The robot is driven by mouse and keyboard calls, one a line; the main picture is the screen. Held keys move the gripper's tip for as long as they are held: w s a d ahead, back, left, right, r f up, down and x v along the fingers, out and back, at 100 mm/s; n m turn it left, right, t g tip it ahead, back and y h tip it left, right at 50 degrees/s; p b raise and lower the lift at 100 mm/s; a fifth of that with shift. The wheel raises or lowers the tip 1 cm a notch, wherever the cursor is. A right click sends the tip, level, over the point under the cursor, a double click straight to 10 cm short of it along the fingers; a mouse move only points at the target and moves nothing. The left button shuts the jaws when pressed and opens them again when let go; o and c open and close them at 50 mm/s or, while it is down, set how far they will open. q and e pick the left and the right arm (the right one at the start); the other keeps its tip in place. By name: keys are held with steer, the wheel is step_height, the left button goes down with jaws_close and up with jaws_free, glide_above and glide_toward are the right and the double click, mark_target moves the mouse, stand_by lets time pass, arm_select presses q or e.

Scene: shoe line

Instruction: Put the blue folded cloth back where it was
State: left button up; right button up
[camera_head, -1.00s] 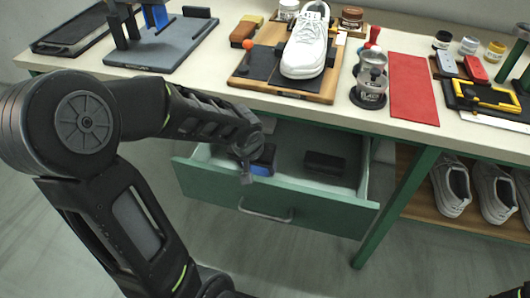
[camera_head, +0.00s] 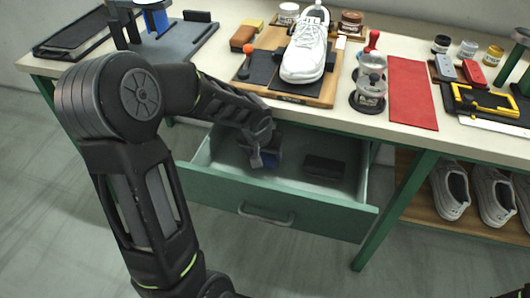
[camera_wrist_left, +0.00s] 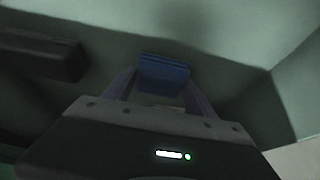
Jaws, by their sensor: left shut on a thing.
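The blue folded cloth (camera_wrist_left: 163,75) is between the fingers of my left gripper (camera_wrist_left: 158,92) in the left wrist view. In the head view the left gripper (camera_head: 262,158) is inside the open drawer (camera_head: 290,213), toward its left part, and a little of the blue cloth (camera_head: 271,160) shows beside it. The gripper is shut on the cloth. I cannot tell whether the cloth touches the drawer floor. My right gripper is not in view.
A dark block (camera_head: 325,168) lies in the drawer to the right of the gripper; it also shows in the left wrist view (camera_wrist_left: 40,55). The worktop edge (camera_head: 225,92) overhangs the back of the drawer. A white shoe (camera_head: 305,50) stands on a board above.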

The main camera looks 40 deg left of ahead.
arm_select(q)
steer(key=shift+f, duration=0.15)
steer(key=o, duration=1.2)
steer(key=shift+r, duration=0.35)
steer(key=p+v, duration=0.2)
steer(key=v, duration=0.9)
steer(key=shift+s+r, duration=0.25)
steer(key=shift+r, duration=0.05)
steer(key=shift+d, duration=0.15)
